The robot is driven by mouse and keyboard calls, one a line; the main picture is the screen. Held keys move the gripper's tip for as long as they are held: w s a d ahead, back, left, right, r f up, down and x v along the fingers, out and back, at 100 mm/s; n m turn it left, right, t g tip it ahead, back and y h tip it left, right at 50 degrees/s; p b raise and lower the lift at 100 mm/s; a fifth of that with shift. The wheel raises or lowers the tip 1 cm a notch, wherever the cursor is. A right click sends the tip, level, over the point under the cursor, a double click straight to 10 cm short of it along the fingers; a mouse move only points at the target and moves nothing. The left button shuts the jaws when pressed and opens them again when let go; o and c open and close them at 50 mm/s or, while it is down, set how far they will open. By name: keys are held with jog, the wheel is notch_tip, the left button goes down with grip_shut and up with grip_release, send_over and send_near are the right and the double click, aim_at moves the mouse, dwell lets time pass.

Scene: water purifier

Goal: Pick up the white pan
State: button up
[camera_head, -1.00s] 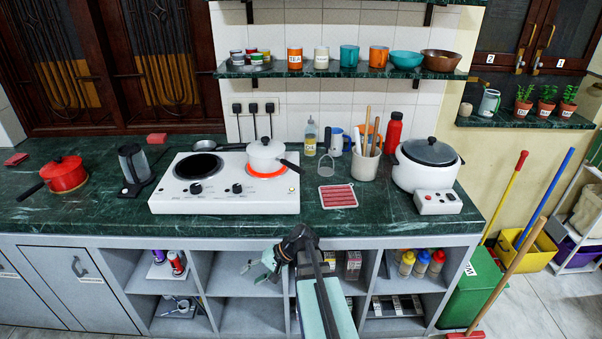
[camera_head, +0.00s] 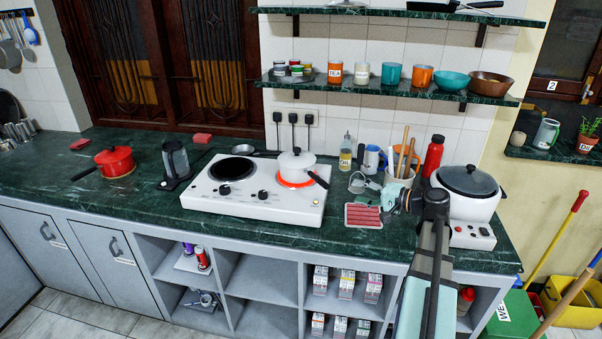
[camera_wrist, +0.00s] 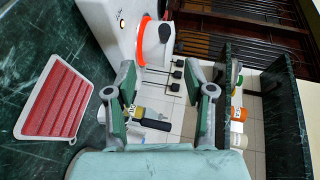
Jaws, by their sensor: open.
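The white pan (camera_head: 294,164) has a lid with a dark knob and a dark handle pointing to the lower right. It sits on the glowing orange-red right burner of the white stove (camera_head: 256,213). In the wrist view, part of the white pan (camera_wrist: 153,48) shows above and beyond the fingers, beside the red burner ring. My gripper (camera_head: 387,197) is above the counter's right part, to the right of the pan and apart from it. In the wrist view, my gripper (camera_wrist: 160,85) is open, with nothing held between its fingers.
An oil bottle (camera_head: 345,155), utensil crock and red bottle (camera_head: 433,157) stand behind. A rice cooker (camera_head: 467,190) is on the right. A red pot (camera_head: 114,161) is far left. Shelves overhang the counter.

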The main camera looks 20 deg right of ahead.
aim_at(326, 185)
jog(key=p+x, duration=0.1)
jog(key=x, duration=0.3)
jog(key=p+x, duration=0.1)
jog(key=x, duration=0.3)
jog(key=p+x, duration=0.1)
jog(key=x, duration=0.3)
jog(key=shift+a+r+p, duration=0.25)
jog(key=shift+r+p, duration=0.05)
jog(key=shift+r, duration=0.05)
jog(key=shift+w+a+f, duration=0.15)
jog(key=shift+w, duration=0.1)
grip_shut()
